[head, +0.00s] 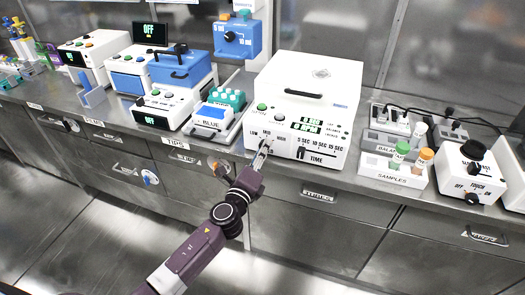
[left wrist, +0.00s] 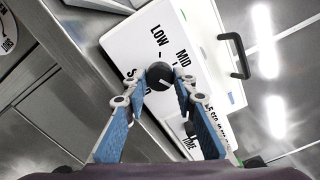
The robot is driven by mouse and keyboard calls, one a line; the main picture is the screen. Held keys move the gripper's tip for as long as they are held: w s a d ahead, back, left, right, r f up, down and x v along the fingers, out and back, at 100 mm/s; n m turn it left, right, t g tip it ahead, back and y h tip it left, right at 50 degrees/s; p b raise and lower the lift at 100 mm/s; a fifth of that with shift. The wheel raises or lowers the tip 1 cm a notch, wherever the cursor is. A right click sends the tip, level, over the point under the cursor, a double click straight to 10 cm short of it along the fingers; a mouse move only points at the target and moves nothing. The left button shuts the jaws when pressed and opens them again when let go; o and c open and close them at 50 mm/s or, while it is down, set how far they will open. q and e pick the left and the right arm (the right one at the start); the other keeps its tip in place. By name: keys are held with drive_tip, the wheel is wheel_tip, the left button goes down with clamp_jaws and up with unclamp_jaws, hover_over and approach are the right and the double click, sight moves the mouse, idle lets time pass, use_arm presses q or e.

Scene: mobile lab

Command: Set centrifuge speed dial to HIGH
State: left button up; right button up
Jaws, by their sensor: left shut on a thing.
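The centrifuge (head: 318,78) is a white box with a black handle, on the bench at centre. Its green display and TIME slider (head: 301,153) are on the front. The speed dial (left wrist: 160,74) is a round black knob in the left wrist view, with LOW (left wrist: 158,34) and MID (left wrist: 183,58) printed around it. A third label is not readable there. My left gripper (left wrist: 157,92) is shut on the dial, with its blue-padded fingers on either side. In the head view the left gripper (head: 263,150) reaches the lower left of the front and covers the dial. The dial's pointer direction is unclear.
A SAMPLES rack (head: 392,177) with capped tubes and a small stirrer-like device (head: 467,172) stand to the right.

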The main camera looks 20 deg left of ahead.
use_arm(q)
drive_tip(key=shift+f, duration=0.1)
drive_tip(key=o, duration=1.2)
drive_tip(key=shift+c, duration=0.2)
drive_tip(key=shift+s, duration=0.1)
drive_tip(key=s, duration=1.2)
drive_tip(key=shift+a, duration=0.2)
